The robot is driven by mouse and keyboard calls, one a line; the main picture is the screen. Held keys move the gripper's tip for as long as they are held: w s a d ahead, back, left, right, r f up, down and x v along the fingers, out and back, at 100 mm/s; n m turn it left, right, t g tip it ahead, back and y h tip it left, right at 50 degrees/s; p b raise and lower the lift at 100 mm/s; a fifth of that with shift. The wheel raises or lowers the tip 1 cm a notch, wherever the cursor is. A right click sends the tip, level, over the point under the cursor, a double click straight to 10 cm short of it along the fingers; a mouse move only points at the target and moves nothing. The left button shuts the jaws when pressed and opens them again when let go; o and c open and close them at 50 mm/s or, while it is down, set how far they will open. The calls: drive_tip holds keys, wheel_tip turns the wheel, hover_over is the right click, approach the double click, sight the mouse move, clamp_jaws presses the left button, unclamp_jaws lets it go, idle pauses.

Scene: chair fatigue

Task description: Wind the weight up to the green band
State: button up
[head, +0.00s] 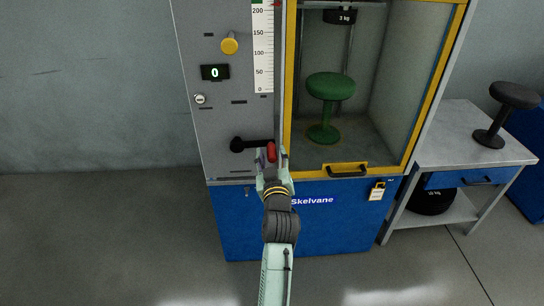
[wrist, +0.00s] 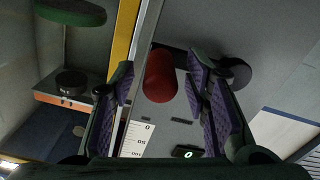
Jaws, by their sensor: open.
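The crank has a black hub (head: 237,145) on the grey panel, an arm pointing right and a red handle (head: 271,152). My gripper (head: 271,160) is open at the handle. In the wrist view the red handle (wrist: 159,76) lies between the two purple-padded fingers, with gaps on both sides. The black weight marked 3 kg (head: 340,17) hangs at the top of the yellow-framed chamber, above a green stool (head: 330,88). The white scale (head: 263,50) shows 0 to 200, with a red mark near its top.
A yellow rail with a dark handle (head: 347,170) crosses the chamber's front. A side table (head: 455,140) holds a black stool (head: 495,130). The left floor is clear.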

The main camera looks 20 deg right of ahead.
drive_tip(key=v, duration=1.2)
